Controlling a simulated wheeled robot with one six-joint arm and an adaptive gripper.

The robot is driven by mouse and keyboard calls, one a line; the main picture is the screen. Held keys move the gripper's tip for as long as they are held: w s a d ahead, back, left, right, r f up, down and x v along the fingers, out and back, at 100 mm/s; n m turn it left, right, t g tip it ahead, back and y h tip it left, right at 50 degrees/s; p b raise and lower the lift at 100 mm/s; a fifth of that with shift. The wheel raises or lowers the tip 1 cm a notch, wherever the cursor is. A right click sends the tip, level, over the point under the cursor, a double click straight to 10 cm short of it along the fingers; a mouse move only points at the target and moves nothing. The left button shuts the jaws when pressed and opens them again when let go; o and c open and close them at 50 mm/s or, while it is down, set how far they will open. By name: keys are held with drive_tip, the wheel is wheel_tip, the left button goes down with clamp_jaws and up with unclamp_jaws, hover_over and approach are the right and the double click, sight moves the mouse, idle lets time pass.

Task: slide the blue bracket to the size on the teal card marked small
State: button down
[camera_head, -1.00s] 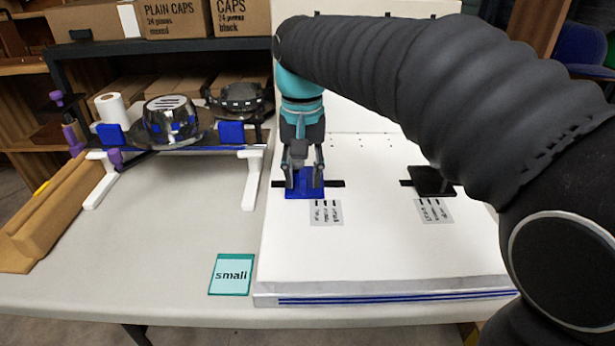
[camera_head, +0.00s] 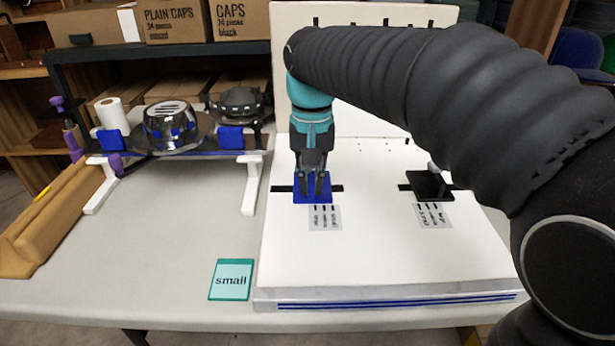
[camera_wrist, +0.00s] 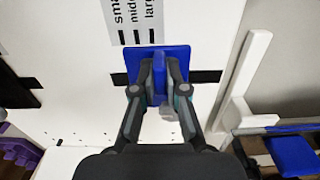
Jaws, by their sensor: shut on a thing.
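The blue bracket (camera_head: 313,197) sits on a black slot in the white board (camera_head: 380,255). My gripper (camera_head: 313,178) is shut on its upright fin, which also shows between the fingers in the wrist view (camera_wrist: 159,72). A grey size label (camera_head: 325,217) lies just in front of the bracket. In the wrist view this label (camera_wrist: 128,14) reads small, middle and large, with a dark tick by each. The fin is closest to the large tick, slightly to its right there. The teal card (camera_head: 231,281), reading "small", lies on the table left of the board.
A black bracket (camera_head: 429,186) sits on a second slot at the right, with its own label (camera_head: 432,216). Cartons (camera_head: 175,20) stand behind.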

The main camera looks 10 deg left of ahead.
sight(311, 178)
drive_tip(key=c, duration=1.2)
unclamp_jaws()
drive_tip(key=shift+r, duration=0.15)
wheel_tip(311, 178, up, 12)
